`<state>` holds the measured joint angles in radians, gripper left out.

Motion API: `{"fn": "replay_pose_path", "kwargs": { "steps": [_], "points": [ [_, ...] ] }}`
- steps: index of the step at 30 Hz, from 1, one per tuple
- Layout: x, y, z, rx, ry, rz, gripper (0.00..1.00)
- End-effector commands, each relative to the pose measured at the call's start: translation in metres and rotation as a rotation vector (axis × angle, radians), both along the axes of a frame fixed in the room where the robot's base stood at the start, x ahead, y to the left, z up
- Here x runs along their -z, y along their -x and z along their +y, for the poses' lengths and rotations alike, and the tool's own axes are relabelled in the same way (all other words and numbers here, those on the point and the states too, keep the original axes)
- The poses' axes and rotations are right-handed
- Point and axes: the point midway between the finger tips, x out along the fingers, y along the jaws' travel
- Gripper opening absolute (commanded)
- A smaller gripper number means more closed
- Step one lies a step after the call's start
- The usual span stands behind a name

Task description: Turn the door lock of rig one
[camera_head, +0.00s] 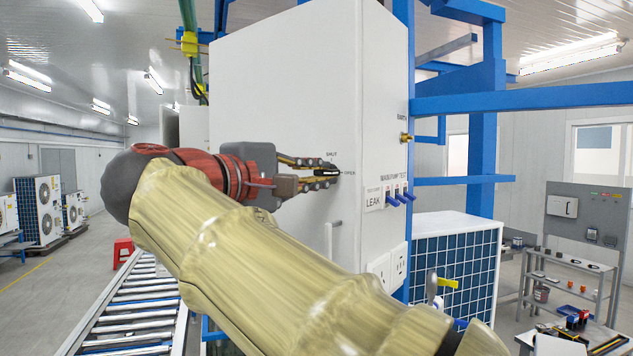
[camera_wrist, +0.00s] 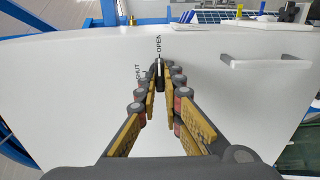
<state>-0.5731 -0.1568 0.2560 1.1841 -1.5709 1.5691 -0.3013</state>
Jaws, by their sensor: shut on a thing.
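The door lock (camera_head: 333,171) is a small dark handle on the white cabinet door of the rig, with the words SHUT above it and OPEN to its right in the head view. My gripper (camera_head: 326,174) reaches it from the left, and its fingertips are closed around the handle. In the wrist view the lock (camera_wrist: 160,74) sits between the two fingers of my gripper (camera_wrist: 162,82). Its long axis points up toward the OPEN mark, with SHUT to the left. The fingers partly hide the lock.
The cabinet door handle (camera_wrist: 265,60) stands to the right of the lock in the wrist view. Blue switches (camera_head: 397,196) and a brass fitting (camera_head: 406,138) stick out of the cabinet's right side. A roller conveyor (camera_head: 140,309) lies at lower left, and blue frame posts (camera_head: 482,150) stand at right.

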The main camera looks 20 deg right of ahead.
Motion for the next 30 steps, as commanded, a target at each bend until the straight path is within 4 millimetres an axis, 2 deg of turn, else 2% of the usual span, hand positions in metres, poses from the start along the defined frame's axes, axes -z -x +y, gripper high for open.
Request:
{"fn": "replay_pose_path", "kwargs": {
  "steps": [17, 18, 27, 30],
  "points": [
    [0.0011, -0.0004, 0.0003, 0.000, -0.017, -0.023, 0.00],
    [0.0011, -0.0004, 0.0003, 0.000, -0.017, -0.023, 0.10],
    [0.0004, -0.0002, 0.0001, 0.000, -0.017, -0.024, 0.27],
    [0.0003, -0.0001, 0.0001, 0.000, -0.017, -0.024, 0.27]
  ]
}}
